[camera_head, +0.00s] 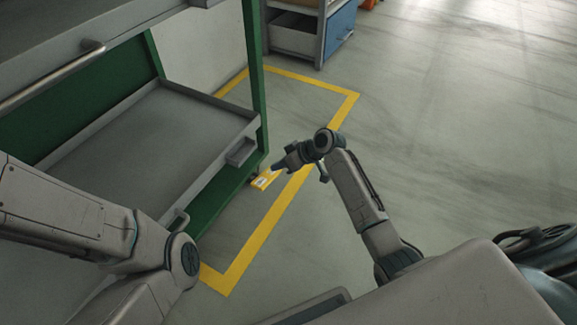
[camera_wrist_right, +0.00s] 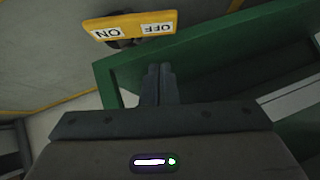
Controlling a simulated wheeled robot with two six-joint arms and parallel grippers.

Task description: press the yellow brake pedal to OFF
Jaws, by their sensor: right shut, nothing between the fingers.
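The yellow brake pedal (camera_head: 264,180) sits low at the near right corner of the green cart, close to the floor. In the right wrist view the pedal (camera_wrist_right: 136,25) shows at the top, with white ON and OFF labels, ON on the left and OFF on the right. My right gripper (camera_head: 276,166) is close to the pedal in the head view, its fingers shut and empty. In the right wrist view its shut fingertips (camera_wrist_right: 159,68) lie below the pedal in the picture, with a gap between. My left gripper is out of view; only my left arm shows.
The green cart (camera_head: 257,75) with grey trays (camera_head: 160,130) stands at the left. Yellow floor tape (camera_head: 262,232) runs around it. A grey and blue cabinet (camera_head: 340,28) stands at the back.

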